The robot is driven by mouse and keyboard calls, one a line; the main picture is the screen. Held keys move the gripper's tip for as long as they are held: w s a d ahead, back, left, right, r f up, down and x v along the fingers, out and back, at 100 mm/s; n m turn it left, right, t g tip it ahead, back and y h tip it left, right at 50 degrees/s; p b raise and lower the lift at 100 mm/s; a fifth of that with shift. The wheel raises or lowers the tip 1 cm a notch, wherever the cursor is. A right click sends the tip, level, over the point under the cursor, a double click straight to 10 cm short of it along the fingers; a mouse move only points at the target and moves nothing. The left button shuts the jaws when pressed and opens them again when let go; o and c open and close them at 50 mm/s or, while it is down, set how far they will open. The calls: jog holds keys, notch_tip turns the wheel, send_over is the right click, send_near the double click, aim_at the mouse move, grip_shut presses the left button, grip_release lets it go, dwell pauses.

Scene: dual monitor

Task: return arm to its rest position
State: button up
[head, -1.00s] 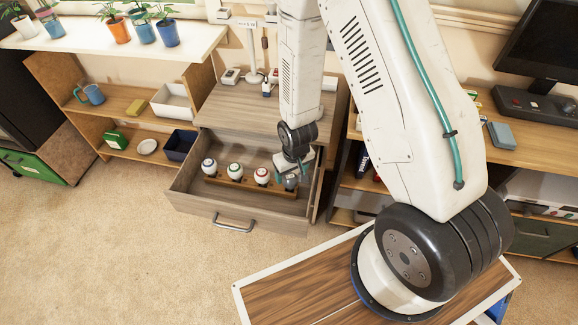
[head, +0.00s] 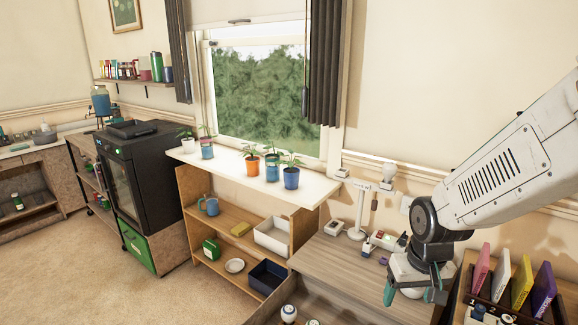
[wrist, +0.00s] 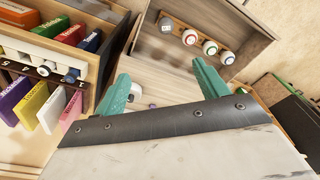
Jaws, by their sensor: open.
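My gripper (head: 416,291) is at the lower right of the head view, above the wooden drawer cabinet (head: 345,262). In the wrist view its two teal fingers (wrist: 160,88) stand wide apart with nothing between them. The open drawer (wrist: 250,22) lies beyond the fingers and holds a row of round-topped items (wrist: 209,47) with coloured rings. In the head view only a corner of the drawer shows at the bottom, with a white round top (head: 289,313) in it. My white arm reaches in from the right edge.
Colourful books (head: 522,282) stand in a rack right of my gripper. A white lamp-like stand (head: 360,212) and small items are on the cabinet top. Potted plants (head: 252,163) line the white shelf (head: 215,172) under the window. The carpet (head: 170,300) at lower left is clear.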

jog(key=s+d+r, duration=0.1)
jog(key=s+r, duration=1.5)
jog(key=s, duration=0.2)
jog(key=shift+d, duration=0.25)
